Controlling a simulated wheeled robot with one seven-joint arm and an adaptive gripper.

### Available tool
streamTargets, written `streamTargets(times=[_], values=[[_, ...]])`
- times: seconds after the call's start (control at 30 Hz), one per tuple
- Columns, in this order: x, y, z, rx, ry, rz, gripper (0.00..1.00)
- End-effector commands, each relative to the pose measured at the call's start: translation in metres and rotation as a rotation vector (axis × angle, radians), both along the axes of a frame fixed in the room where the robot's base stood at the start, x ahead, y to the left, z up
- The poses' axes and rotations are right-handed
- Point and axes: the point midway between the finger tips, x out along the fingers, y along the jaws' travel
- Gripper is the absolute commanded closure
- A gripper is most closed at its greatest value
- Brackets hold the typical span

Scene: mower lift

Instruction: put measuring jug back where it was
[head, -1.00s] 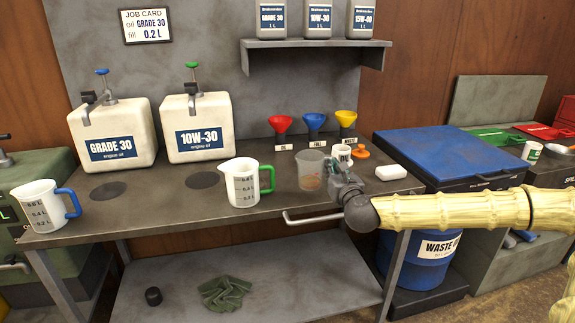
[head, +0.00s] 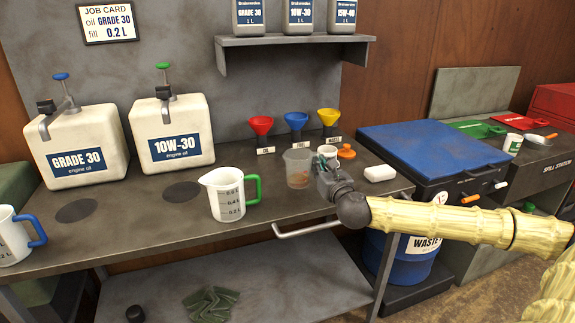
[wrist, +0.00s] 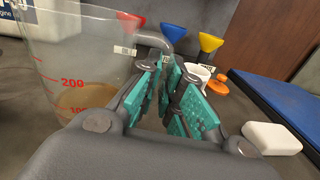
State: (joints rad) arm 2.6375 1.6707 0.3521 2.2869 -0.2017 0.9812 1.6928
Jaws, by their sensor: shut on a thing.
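A clear measuring jug (head: 298,168) with red marks and a little brown liquid at the bottom is upright at the right part of the bench. It also fills the left of the wrist view (wrist: 75,65). My gripper (head: 326,180) is at its right side, its teal pads (wrist: 170,95) closed around what looks like the jug's grey handle (wrist: 155,38). Whether the jug's base touches the bench is not clear. A white jug with a green handle (head: 226,196) stands to its left. A white jug with a blue handle (head: 12,238) is at the left edge, partly cut off.
Behind the clear jug stand red (head: 261,126), blue (head: 296,122) and yellow (head: 328,118) funnels. A white cup (wrist: 201,74), an orange piece (head: 346,152) and a white block (head: 380,173) are close by. Two dark round patches (head: 75,210) (head: 181,191) lie bare before the oil cans.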

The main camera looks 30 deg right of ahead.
Motion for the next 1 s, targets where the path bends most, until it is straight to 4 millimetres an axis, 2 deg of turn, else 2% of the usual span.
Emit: streamTargets(times=[0.67, 1.0], values=[[0.049, -0.002, -0.004, -0.005, -0.001, 0.003, 1.0], [0.082, -0.005, -0.007, -0.005, 0.0, 0.003, 1.0]])
